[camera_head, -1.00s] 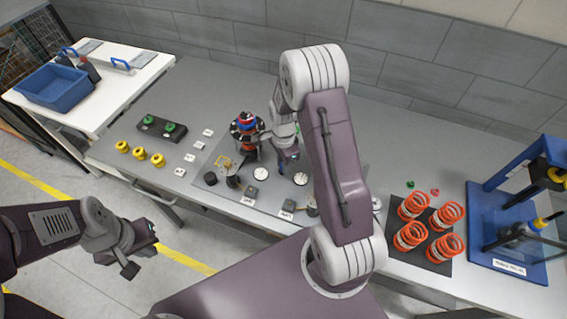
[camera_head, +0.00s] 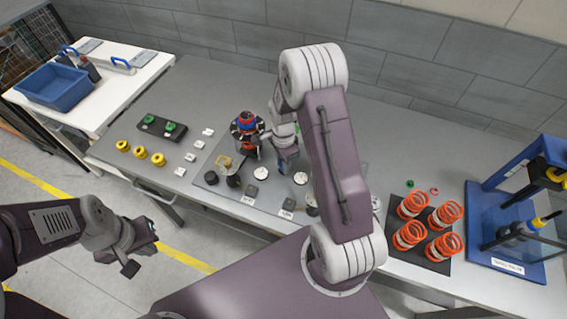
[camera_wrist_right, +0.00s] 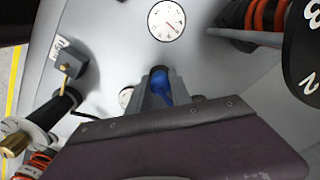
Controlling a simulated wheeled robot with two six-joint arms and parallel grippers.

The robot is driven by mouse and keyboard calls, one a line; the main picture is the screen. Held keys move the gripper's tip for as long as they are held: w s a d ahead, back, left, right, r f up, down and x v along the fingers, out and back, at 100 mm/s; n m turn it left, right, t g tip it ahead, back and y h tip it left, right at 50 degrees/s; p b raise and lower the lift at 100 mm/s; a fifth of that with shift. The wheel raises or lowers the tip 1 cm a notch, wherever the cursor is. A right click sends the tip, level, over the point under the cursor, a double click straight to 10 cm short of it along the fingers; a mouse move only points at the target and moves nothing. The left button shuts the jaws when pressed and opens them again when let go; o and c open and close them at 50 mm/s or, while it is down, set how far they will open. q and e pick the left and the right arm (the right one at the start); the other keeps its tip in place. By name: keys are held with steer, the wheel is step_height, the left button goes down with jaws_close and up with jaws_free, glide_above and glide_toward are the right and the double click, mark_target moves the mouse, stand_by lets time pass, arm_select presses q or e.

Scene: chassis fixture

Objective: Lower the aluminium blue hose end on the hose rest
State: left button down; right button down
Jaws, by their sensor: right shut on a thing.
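My right gripper (camera_head: 287,158) reaches down over the grey mat in the head view, largely hidden by its own wrist. In the right wrist view the gripper (camera_wrist_right: 160,88) is shut on a small blue piece, the blue hose end (camera_wrist_right: 161,84), which shows between the jaws. Its lower part is hidden, and I cannot tell whether it touches anything. I cannot clearly pick out the hose rest. My left gripper (camera_head: 143,250) hangs empty over the floor, left of the workbench, with its fingers apart.
A dark cylinder with red and blue bands (camera_head: 246,128) stands just left of my right gripper. White dials (camera_head: 262,173) and grey blocks (camera_head: 252,191) lie on the mat. Orange springs (camera_head: 411,205) and a blue press stand (camera_head: 505,255) are to the right. The bench's back is clear.

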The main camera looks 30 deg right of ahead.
steer(key=shift+f, duration=0.1)
steer(key=c, duration=1.1)
jaws_free()
step_height(320, 180, up, 7)
steer(key=p, duration=0.6)
